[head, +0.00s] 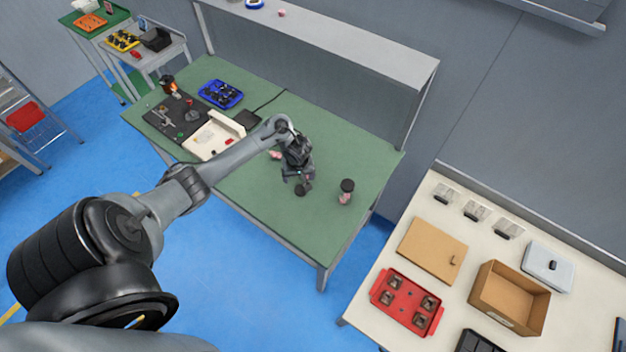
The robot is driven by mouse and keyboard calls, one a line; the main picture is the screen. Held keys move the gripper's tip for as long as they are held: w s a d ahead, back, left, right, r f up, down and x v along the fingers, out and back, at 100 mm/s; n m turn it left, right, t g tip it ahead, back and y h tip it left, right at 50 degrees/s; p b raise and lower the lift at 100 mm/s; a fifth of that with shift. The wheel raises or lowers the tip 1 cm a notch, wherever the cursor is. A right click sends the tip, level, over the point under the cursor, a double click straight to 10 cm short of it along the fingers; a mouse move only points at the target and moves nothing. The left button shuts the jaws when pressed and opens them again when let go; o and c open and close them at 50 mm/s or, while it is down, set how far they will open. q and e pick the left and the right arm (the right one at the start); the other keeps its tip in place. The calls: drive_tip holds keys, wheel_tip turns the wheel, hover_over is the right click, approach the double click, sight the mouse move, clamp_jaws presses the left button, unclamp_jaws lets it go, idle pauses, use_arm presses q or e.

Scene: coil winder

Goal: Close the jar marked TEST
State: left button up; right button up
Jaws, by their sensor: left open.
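My left gripper (297,180) is over the right half of the green table, pointing down, with its fingers open. A small dark round thing (302,190) shows right at or just below its fingertips, with a bit of pink beside it. I cannot tell if this is a jar or a loose lid, or whether the fingers touch it. A small jar (346,198) with a pinkish body and a dark top stands upright to the right of the gripper, apart from it. No TEST marking is readable at this size. My right gripper is out of view.
The green table (258,205) is clear at its front. A white machine (213,135), a dark mat (165,116) and a blue tray (221,93) occupy its left part. A grey shelf (340,50) runs behind. A pale bench (375,307) with boxes stands at the right.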

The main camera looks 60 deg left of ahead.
sight(301, 189)
use_arm(q)
drive_tip(key=shift+w+a+r, duration=0.1)
drive_tip(key=shift+w+a, duration=0.05)
drive_tip(key=shift+w, duration=0.05)
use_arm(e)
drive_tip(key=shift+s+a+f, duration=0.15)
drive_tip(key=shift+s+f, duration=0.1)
use_arm(q)
drive_tip(key=f+b, duration=0.1)
drive_tip(key=f, duration=0.1)
drive_tip(key=f+b, duration=0.1)
drive_tip(key=f, duration=0.1)
drive_tip(key=shift+w+a+f, duration=0.1)
drive_tip(key=shift+w+a, duration=0.05)
drive_tip(key=shift+a, duration=0.05)
drive_tip(key=shift+w+a+f+b, duration=0.15)
drive_tip(key=shift+f+b, duration=0.15)
drive_tip(key=shift+f, duration=0.4)
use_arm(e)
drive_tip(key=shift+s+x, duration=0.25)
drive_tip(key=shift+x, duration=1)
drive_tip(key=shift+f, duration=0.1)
use_arm(q)
wheel_tip(301, 189, down, 4)
drive_tip(key=shift+f+b, duration=0.1)
drive_tip(key=shift+b, duration=0.85)
drive_tip(key=shift+f, duration=0.5)
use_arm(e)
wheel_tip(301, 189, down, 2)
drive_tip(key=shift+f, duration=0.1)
